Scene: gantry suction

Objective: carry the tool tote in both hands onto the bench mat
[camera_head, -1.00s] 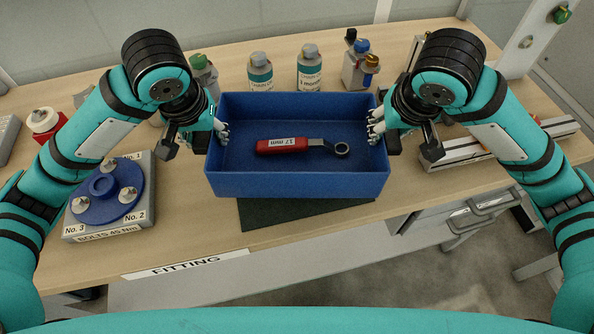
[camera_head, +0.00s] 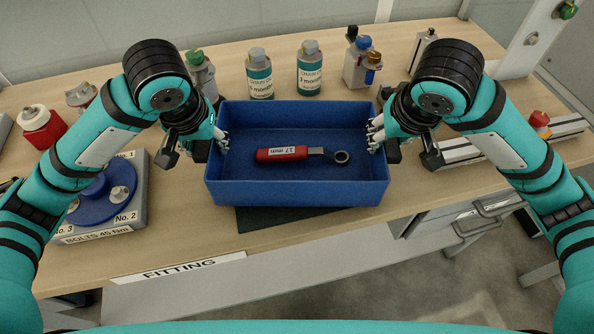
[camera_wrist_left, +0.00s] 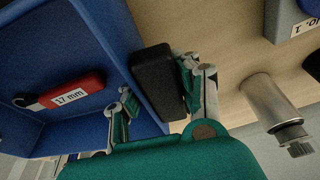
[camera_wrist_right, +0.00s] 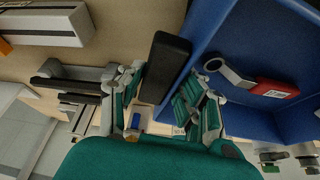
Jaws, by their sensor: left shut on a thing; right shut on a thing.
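The tool tote (camera_head: 298,193) is an open blue box in the middle of the head view. A wrench with a red handle (camera_head: 281,154), labelled 17 mm, lies inside it. My left gripper (camera_head: 217,141) is shut on the tote's left side, and my right gripper (camera_head: 380,133) is shut on its right side. In both wrist views one finger is inside the tote, and a black block-shaped handle (camera_wrist_left: 158,82) (camera_wrist_right: 165,68) lies between the fingers. The dark green bench mat (camera_head: 290,218) shows below the tote's front edge. The tote hides most of it, and I cannot tell whether they touch.
Bottles (camera_head: 259,75) and an oil can (camera_head: 359,65) stand behind the tote. A bolt stand with a blue disc (camera_head: 100,203) is at the left. A grey rail device (camera_head: 462,150) is at the right. A FITTING label (camera_head: 180,267) marks the front edge.

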